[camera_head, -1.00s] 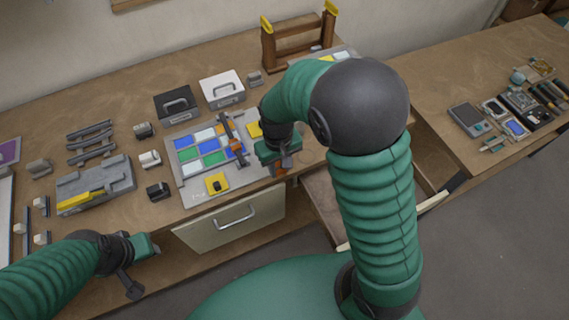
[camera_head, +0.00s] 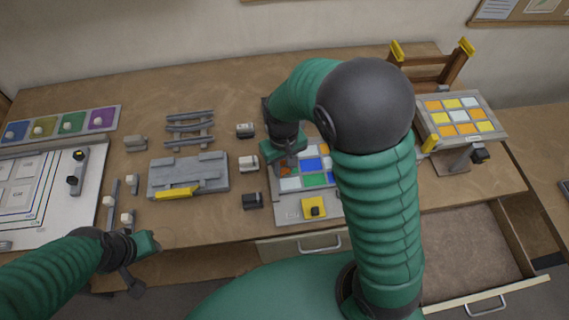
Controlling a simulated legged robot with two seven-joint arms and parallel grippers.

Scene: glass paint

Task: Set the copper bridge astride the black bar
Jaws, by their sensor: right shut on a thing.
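My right gripper (camera_head: 286,162) points down over the left part of the panel of coloured tiles (camera_head: 292,213). It is shut on a small copper-coloured piece (camera_head: 285,168), probably the copper bridge, of which little shows below the jaws. The black bar cannot be made out now; my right arm covers the right part of the panel, where a dark bar lay in the earlier view. My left gripper (camera_head: 150,243) hangs low at the left, in front of the table, away from these things; its jaw opening cannot be made out.
A grey block with a yellow strip (camera_head: 190,174) and a dark rack (camera_head: 190,128) stand left of the panel. Several small clamps sit between. A yellow piece (camera_head: 314,208) lies on the panel's front. At right are a tilted tile board (camera_head: 490,102) and an open drawer (camera_head: 465,240).

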